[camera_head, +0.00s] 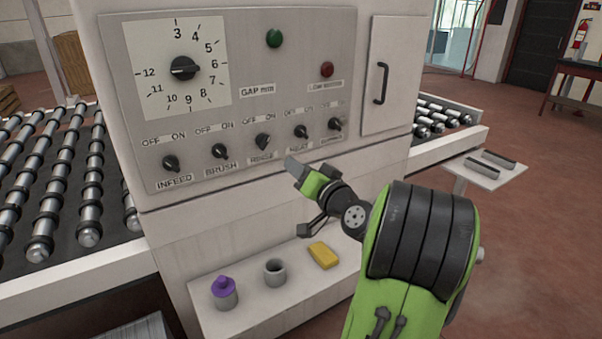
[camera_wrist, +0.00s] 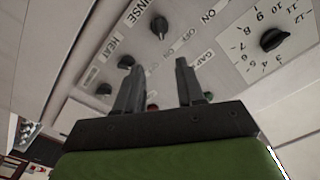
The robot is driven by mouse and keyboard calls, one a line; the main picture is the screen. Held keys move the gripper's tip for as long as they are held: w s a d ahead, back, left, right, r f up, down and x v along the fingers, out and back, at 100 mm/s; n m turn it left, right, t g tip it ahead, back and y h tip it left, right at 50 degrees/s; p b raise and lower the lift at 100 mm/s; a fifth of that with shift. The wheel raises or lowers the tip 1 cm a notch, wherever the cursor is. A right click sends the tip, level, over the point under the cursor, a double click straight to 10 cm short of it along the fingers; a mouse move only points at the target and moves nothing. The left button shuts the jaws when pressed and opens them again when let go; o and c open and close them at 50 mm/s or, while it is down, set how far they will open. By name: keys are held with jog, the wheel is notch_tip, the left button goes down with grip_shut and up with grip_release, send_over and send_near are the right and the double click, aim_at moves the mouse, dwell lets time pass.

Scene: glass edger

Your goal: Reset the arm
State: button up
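My gripper (camera_head: 293,168) is in front of the grey control panel (camera_head: 240,110), below the RINSE knob (camera_head: 263,142) and HEAT knob (camera_head: 301,132). In the wrist view my gripper's two dark fingers (camera_wrist: 160,68) stand apart with nothing between them. The arm is bent and reaches in from the lower right. The RINSE knob (camera_wrist: 159,27) and HEAT knob (camera_wrist: 126,62) also show in the wrist view, beyond the fingertips. I cannot tell from these views whether a finger touches the panel.
The gap dial (camera_head: 184,68), INFEED knob (camera_head: 171,163) and BRUSH knob (camera_head: 219,151) are to the left. A shelf (camera_head: 255,310) below holds a purple-topped container (camera_head: 224,292), a grey cup (camera_head: 275,272) and a yellow block (camera_head: 323,255). A side stand (camera_head: 483,172) and open floor lie right.

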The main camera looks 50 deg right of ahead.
dwell(0.5)
jog(key=w+a+n+g+y+p, duration=0.2)
jog(key=a+n+y, duration=0.1)
jog(key=a, duration=0.6)
jog(key=w+a+n+g+y+p, duration=0.15)
jog(key=a+n, duration=0.25)
jog(key=a, duration=0.6)
jog(key=s+a+f+n+g+y+p, duration=0.1)
jog(key=s+a+n+g+p, duration=0.1)
jog(key=s+a+g, duration=0.6)
jog(key=s+a+n+p, duration=0.1)
jog(key=s+a, duration=0.3)
jog(key=s, duration=0.9)
jog(key=shift+s+a+f+p, duration=0.25)
jog(key=shift+s+p, duration=0.15)
jog(key=shift+p, duration=0.25)
jog(key=shift+h, duration=0.25)
